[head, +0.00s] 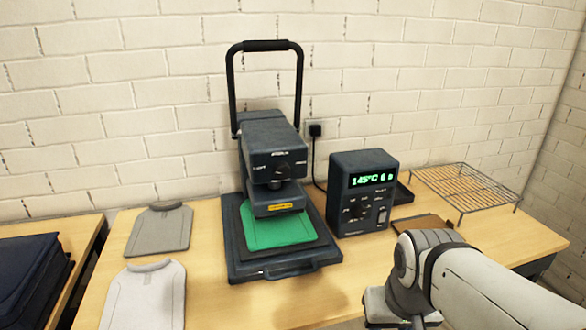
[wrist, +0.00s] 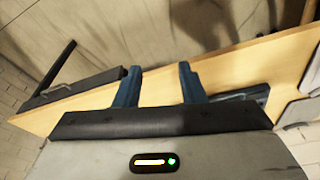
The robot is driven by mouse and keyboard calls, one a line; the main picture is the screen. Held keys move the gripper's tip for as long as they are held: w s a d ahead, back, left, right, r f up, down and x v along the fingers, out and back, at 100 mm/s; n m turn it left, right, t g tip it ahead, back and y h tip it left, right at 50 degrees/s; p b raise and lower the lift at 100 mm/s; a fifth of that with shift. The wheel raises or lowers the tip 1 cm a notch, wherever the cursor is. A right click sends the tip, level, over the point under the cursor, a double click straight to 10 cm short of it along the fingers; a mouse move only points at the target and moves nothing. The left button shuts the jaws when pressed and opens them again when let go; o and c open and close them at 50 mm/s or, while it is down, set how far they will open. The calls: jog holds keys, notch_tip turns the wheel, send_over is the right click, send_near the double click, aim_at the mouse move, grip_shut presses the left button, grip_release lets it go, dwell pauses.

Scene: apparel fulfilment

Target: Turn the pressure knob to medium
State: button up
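The pressure knob (head: 283,169) is a small dark knob on the front of the heat press head (head: 268,140), with small white labels to its left, above and to its right. Its pointer direction is too small to tell. The press has a tall black handle (head: 266,46), raised, and a green piece (head: 275,232) lies on its lower plate. My gripper is low at the right front, apart from the press; its fingers are outside the head view. In the wrist view my gripper (wrist: 157,78) has its two blue fingers spread with nothing between them. The knob is not recognisable there.
A control box (head: 362,192) with a green 145°C display and its own knob stands right of the press. A wire rack (head: 466,187) is at the right back. Grey shirt-shaped pieces (head: 160,230) (head: 146,295) lie left. The wooden table (head: 325,295) is clear in front.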

jog(key=shift+o, duration=1.2)
jog(key=shift+w+a, duration=0.2)
jog(key=shift+w, duration=0.15)
jog(key=o, duration=0.3)
jog(key=w+a+r+n+t+y+p, duration=0.1)
jog(key=w+a+n+t+p, duration=0.1)
jog(key=w, duration=0.7)
jog(key=w+a+r+n+t+y+p, duration=0.1)
jog(key=w+a+r+n+t+p, duration=0.1)
jog(key=w+a+n+t, duration=0.3)
jog(key=w+a, duration=0.2)
jog(key=w, duration=0.2)
jog(key=shift+a+p, duration=0.15)
jog(key=shift+p, duration=0.25)
jog(key=n+t+y+p, duration=0.1)
jog(key=n+t+p, duration=0.3)
jog(key=n+t, duration=0.35)
send_near(283, 174)
jog(key=shift+m+t, duration=0.35)
jog(key=w+p, duration=0.1)
jog(key=w, duration=0.1)
jog(key=w+a, duration=0.1)
jog(key=w, duration=0.2)
jog(key=w+p, duration=0.1)
jog(key=w, duration=0.2)
jog(key=shift+a+f+p, duration=0.2)
jog(key=shift+f+p, duration=0.05)
jog(key=shift+p, duration=0.05)
jog(key=shift+c, duration=0.2)
jog(key=c, duration=0.9)
